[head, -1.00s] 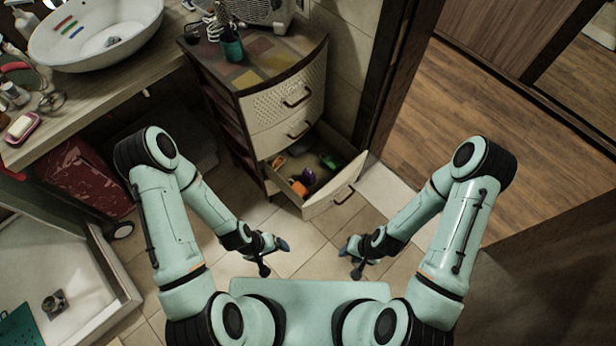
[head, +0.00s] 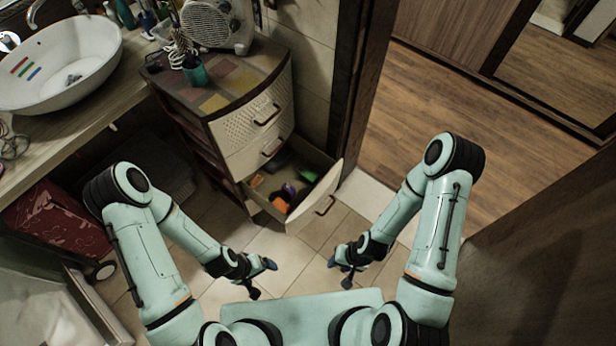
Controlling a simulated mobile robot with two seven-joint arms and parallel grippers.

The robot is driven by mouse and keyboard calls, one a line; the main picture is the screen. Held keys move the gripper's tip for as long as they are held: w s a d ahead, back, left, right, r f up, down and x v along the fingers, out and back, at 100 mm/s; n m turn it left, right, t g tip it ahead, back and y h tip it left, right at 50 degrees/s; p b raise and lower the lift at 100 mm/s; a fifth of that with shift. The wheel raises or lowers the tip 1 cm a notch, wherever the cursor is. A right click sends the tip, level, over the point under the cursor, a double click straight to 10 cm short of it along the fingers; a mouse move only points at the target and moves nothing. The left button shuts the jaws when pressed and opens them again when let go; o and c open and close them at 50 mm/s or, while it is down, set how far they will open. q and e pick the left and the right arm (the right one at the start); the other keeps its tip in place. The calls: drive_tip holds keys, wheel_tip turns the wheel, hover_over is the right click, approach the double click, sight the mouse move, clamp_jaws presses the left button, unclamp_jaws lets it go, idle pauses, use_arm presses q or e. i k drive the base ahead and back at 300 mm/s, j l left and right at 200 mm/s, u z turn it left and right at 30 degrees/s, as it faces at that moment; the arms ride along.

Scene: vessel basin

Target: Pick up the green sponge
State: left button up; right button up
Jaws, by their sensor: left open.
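An open lower drawer (head: 325,196) of the small cabinet holds several small things. A small green thing (head: 308,175) lies toward its right side, near the front panel; it may be the green sponge, but it is too small to tell. A darker green thing shows further back in the drawer. My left gripper (head: 262,278) is open and empty, in front of the drawer and below it in the picture. My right gripper (head: 340,273) has its fingers apart and is empty, to the right of the left one. Neither gripper touches the drawer.
An orange thing (head: 280,204) and a purple thing (head: 289,190) lie in the drawer. The cabinet (head: 250,125) stands beside a counter with a white basin (head: 60,75). A dark door frame (head: 361,75) stands right of the cabinet. Tiled floor (head: 290,250) is clear before the drawer.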

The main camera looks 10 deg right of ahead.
sight(308, 175)
drive_tip(key=u, duration=0.25)
drive_tip(key=k+j+z, duration=0.25)
drive_tip(key=j+u, duration=0.1)
drive_tip(key=u, duration=0.2)
drive_tip(key=i+l+u, duration=0.15)
drive_tip(key=l+u, duration=0.3)
drive_tip(key=i+l+u, duration=0.1)
drive_tip(key=l+u, duration=0.55)
drive_tip(key=l, duration=0.8)
